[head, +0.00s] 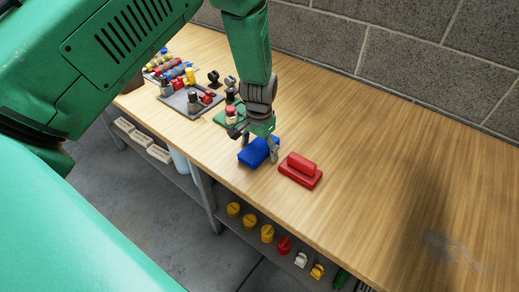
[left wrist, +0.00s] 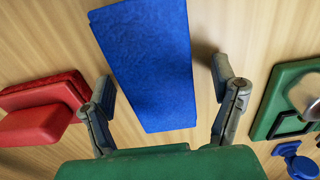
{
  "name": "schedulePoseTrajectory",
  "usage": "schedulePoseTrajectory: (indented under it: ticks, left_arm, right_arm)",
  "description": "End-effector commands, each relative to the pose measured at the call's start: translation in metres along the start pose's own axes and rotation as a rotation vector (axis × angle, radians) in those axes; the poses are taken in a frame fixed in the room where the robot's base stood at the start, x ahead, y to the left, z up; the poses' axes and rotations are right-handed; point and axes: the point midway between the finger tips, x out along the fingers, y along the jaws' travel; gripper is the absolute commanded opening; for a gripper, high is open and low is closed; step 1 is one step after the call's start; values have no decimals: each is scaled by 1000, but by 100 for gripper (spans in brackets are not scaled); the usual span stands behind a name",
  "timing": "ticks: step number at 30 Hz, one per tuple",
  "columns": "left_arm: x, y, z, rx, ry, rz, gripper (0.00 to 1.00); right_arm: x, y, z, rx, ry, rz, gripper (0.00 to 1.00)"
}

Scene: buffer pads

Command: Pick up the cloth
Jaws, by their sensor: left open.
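A blue cloth (head: 251,155) lies on the wooden table, looking like a thick folded block; it also fills the middle of the left wrist view (left wrist: 150,65). My left gripper (head: 258,153) is over the cloth, pointing down. In the left wrist view my left gripper (left wrist: 163,92) has its two fingers spread, one on each side of the blue cloth's near end, with visible gaps. It holds nothing. My right gripper is not in view.
A red pad with a raised handle (head: 301,170) sits close to the right of the cloth. A green holder (head: 227,115) and a dark tray with small parts (head: 191,101) stand to the left. The table's right half is clear. A block wall (head: 400,60) runs behind.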

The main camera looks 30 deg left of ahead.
Motion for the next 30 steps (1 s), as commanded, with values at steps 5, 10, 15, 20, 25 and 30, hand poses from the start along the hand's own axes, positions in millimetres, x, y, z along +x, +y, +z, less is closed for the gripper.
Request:
schedulePoseTrajectory:
  ticks: [5,10,15,20,25,30]
  left_arm:
    - [0,0,0,1,1,1,80]
    - [1,-1,0,0,0,2,34]
    - [1,-2,0,0,0,2,26]
    - [1,-2,0,0,-1,1,26]
    - [-19,-2,-1,0,3,0,26]
    - [-55,-1,0,1,4,1,26]
  right_arm:
    - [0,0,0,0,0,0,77]
    - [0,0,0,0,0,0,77]
    - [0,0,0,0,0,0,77]
    - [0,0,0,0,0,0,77]
    - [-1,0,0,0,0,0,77]
    - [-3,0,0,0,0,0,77]
